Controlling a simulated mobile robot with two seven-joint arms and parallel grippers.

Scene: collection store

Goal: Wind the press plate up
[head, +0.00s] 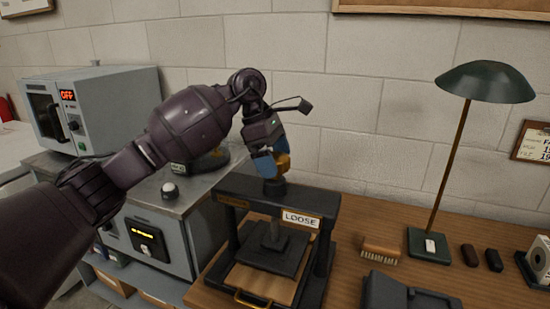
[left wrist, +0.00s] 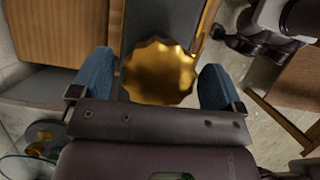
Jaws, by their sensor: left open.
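The black press (head: 325,205) stands on the wooden bench with a sign reading LOOSE (head: 300,219) on its crossbar. Its dark press plate (head: 268,256) hangs on the spindle below, above a wooden board (head: 252,281); the exact gap is hard to tell. A scalloped gold knob (head: 283,162) tops the spindle. My left gripper (head: 271,163) is at the knob from above, its blue fingers at the knob's sides. In the left wrist view the knob (left wrist: 160,70) lies between the open fingers (left wrist: 156,76), with a visible gap on each side. My right gripper is not in view.
A brush (head: 381,253), a black tray-like item (head: 405,295) and a green lamp (head: 430,243) stand right of the press. Left are a grey cabinet (head: 165,235) and an oven-like box reading OFF (head: 115,105). A block wall stands behind.

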